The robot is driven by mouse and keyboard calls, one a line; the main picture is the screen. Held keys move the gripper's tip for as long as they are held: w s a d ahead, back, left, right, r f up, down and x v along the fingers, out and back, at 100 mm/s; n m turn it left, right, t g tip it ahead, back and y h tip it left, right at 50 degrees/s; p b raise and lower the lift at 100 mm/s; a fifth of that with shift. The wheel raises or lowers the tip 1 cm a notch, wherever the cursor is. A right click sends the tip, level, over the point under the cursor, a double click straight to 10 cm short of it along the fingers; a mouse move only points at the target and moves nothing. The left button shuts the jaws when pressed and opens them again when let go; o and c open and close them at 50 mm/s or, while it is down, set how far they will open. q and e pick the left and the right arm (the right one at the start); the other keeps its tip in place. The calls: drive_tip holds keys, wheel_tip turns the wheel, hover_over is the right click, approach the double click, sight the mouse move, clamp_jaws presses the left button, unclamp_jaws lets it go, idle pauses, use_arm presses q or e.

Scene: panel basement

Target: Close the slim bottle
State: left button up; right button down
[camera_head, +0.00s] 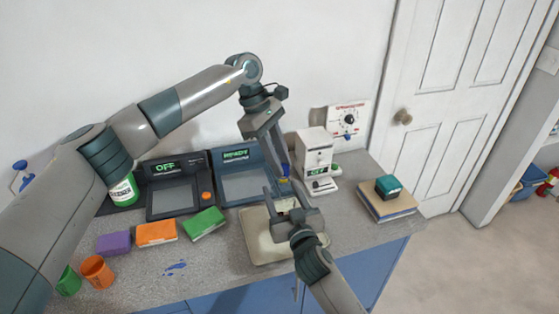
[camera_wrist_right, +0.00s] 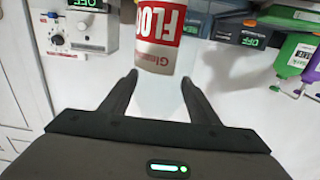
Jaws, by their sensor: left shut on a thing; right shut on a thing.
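The slim bottle shows in the right wrist view as a cylinder with a red and white label (camera_wrist_right: 160,38), between the two fingers. My right gripper (camera_wrist_right: 158,85) is shut on its pale part. In the head view my right gripper (camera_head: 284,198) is above the pale tray, and the bottle is mostly hidden by the grippers. My left gripper (camera_head: 282,172) comes down from above, close to the right one. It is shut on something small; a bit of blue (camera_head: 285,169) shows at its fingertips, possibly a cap. I cannot tell whether it touches the bottle.
A pale tray (camera_head: 256,243) lies under the grippers. Two dark panels (camera_head: 175,200) (camera_head: 243,187) and a white dispenser (camera_head: 316,150) stand behind. Purple, orange (camera_head: 157,233) and green (camera_head: 204,223) blocks, two cups (camera_head: 97,271) and a blue spill (camera_head: 175,268) are left. Books (camera_head: 385,205) lie right.

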use_arm(q)
drive_tip(key=m, duration=0.2)
drive_tip(key=m+g+y, duration=0.1)
drive_tip(key=m, duration=0.1)
drive_tip(key=shift+w+d, duration=0.1)
drive_tip(key=shift+w, duration=0.1)
drive_tip(key=m, duration=0.2)
drive_tip(key=m+g+y, duration=0.1)
drive_tip(key=m, duration=0.1)
drive_tip(key=shift+d+m+y, duration=0.2)
drive_tip(key=shift+m+y, duration=0.1)
drive_tip(key=shift+m, duration=0.1)
drive_tip(key=m+y, duration=0.1)
drive_tip(key=m, duration=0.1)
drive_tip(key=m+y, duration=0.1)
drive_tip(key=m, duration=0.1)
drive_tip(key=shift+d+m+g, duration=0.15)
drive_tip(key=shift+m+g, duration=0.15)
drive_tip(key=shift+m, duration=0.1)
drive_tip(key=m+y, duration=0.1)
drive_tip(key=m, duration=0.2)
drive_tip(key=shift+m, duration=0.3)
drive_tip(key=o, duration=1)
drive_tip(key=shift+d, duration=0.1)
drive_tip(key=shift+r, duration=2.25)
